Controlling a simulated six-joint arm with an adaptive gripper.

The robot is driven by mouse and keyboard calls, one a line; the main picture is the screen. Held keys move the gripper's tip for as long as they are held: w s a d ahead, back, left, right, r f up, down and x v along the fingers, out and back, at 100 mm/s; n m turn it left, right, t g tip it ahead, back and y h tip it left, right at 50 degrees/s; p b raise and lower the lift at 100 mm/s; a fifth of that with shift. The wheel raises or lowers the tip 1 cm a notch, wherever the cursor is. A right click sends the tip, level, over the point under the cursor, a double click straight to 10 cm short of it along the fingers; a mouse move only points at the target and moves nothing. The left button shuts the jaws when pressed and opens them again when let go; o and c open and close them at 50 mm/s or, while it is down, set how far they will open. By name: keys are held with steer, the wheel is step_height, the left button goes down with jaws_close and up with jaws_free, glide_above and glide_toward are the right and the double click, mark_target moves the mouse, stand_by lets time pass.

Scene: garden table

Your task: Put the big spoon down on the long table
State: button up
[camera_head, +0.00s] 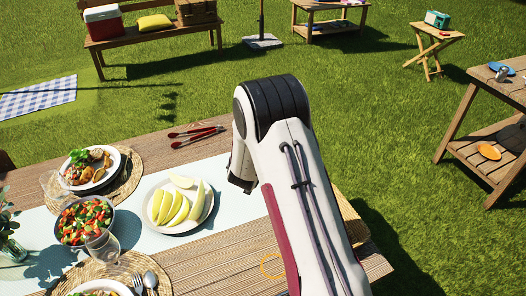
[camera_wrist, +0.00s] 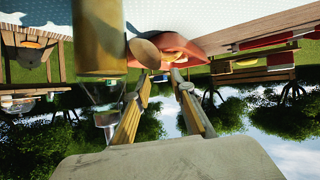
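The long table (camera_head: 232,262) is wooden, with a pale runner, and fills the lower left of the head view. My gripper (camera_wrist: 161,73) shows in the wrist view as two yellow-brown fingers with a gap between their tips; in the head view my arm hides it. A tan wooden oval (camera_wrist: 145,52), perhaps a spoon's bowl, shows at the left fingertip. I cannot tell whether the fingers grip it. A small metal spoon (camera_head: 150,280) lies near the table's front edge.
A plate with yellow wedges (camera_head: 172,212), a salad bowl (camera_head: 85,222) and a plate of food (camera_head: 91,169) stand on the table. A gold cylinder (camera_wrist: 98,40) and a red object (camera_wrist: 172,50) are close by in the wrist view. Bare wood shows along the table's front right.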

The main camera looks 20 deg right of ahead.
steer(key=shift+r, duration=0.2)
steer(key=v, duration=1.2)
stand_by(0.7)
